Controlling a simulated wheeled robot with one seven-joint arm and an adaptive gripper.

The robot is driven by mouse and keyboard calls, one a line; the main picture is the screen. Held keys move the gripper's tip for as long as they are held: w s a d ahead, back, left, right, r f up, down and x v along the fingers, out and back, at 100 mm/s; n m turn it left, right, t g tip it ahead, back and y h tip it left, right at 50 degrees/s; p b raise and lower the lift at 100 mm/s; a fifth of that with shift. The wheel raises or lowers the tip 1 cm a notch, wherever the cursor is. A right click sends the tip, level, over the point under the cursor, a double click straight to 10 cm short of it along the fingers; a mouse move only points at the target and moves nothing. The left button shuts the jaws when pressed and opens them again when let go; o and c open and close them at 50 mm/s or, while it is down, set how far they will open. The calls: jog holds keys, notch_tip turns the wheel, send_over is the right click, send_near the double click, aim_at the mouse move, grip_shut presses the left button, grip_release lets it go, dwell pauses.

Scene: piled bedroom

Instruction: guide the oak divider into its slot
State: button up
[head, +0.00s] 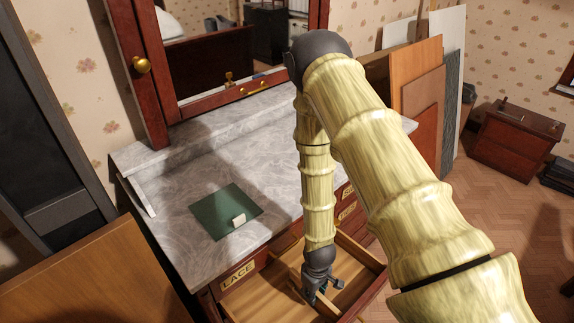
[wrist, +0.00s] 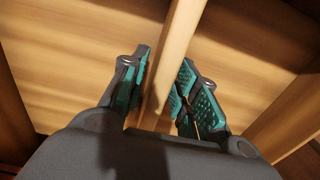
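The oak divider (wrist: 178,45) is a pale, thin wooden strip running between the teal-padded fingers of my gripper (wrist: 165,88) in the wrist view. In the head view my gripper (head: 318,290) reaches down into the open drawer (head: 375,282), and part of the divider (head: 329,303) shows beside the fingers. The drawer floor shows below the strip in the wrist view. The slot cannot be made out, and I cannot tell whether the divider's ends are seated.
The drawer belongs to a marble-topped dresser (head: 180,170) with a mirror. A green mat (head: 215,220) with a small white block (head: 239,220) lies on top. A drawer label reads LACE (head: 238,275). Another pale wooden strip (wrist: 290,125) stands right of my gripper. Boards lean behind, right.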

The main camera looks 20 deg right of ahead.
jog(key=shift+r, duration=0.15)
jog(key=o, duration=0.6)
jog(key=shift+c, duration=0.2)
jog(key=shift+c, duration=0.3)
jog(key=c, duration=0.5)
jog(key=shift+r, duration=0.1)
jog(key=shift+r+p, duration=3.05)
jog(key=shift+r, duration=1.35)
